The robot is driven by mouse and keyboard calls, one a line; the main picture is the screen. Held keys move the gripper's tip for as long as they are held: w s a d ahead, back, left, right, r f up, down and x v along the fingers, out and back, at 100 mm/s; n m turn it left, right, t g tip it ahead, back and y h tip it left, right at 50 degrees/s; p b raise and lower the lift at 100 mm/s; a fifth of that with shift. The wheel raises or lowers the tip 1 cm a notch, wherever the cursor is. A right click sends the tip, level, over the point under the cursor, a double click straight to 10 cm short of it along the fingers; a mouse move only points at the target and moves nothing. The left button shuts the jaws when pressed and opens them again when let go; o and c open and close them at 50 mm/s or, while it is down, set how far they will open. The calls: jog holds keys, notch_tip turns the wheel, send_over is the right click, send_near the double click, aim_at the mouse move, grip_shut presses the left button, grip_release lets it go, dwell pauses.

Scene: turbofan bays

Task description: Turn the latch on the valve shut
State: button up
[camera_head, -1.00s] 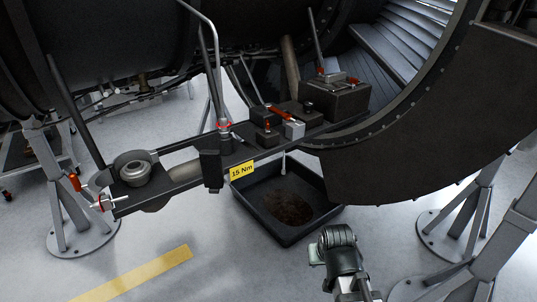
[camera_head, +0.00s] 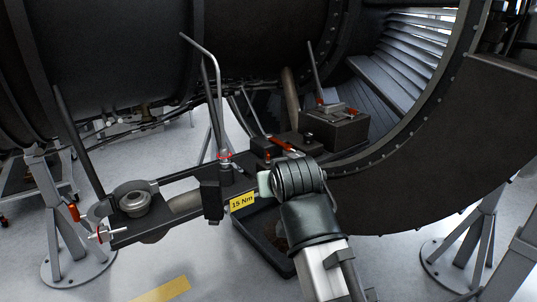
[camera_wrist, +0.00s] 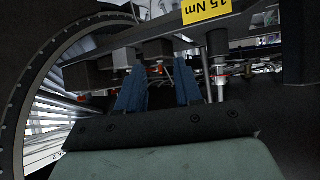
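A dark bracket shelf (camera_head: 170,222) under the engine carries small fittings with red parts. A red lever (camera_head: 284,146) lies on the dark blocks in its right half, just beyond my wrist. I cannot tell which red part is the valve's latch. In the head view my wrist covers part of the shelf's right half and my fingertips are hidden. In the wrist view my gripper (camera_wrist: 158,88) has two blue fingers spread apart with an empty gap. Small red parts (camera_wrist: 159,69) show beyond the fingertips, under the dark blocks; no contact is visible.
A yellow 15 Nm label (camera_head: 242,202) is on the shelf front. A bent grey pipe (camera_head: 213,75) and slanted dark rods rise from it. A dark tray (camera_head: 262,245) stands below. The engine's curved rim (camera_head: 440,165) is close on the right. Stands flank the area.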

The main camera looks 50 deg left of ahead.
aim_at(268, 154)
notch_tip(268, 154, up, 5)
jog(key=w+a+t+y, duration=0.1)
jog(key=w+a+y, duration=0.1)
jog(key=a, duration=0.1)
jog(key=shift+m, duration=0.4)
jog(key=x, duration=1.3)
jog(key=shift+w+d+f, duration=0.1)
jog(key=shift+f, duration=0.35)
grip_shut()
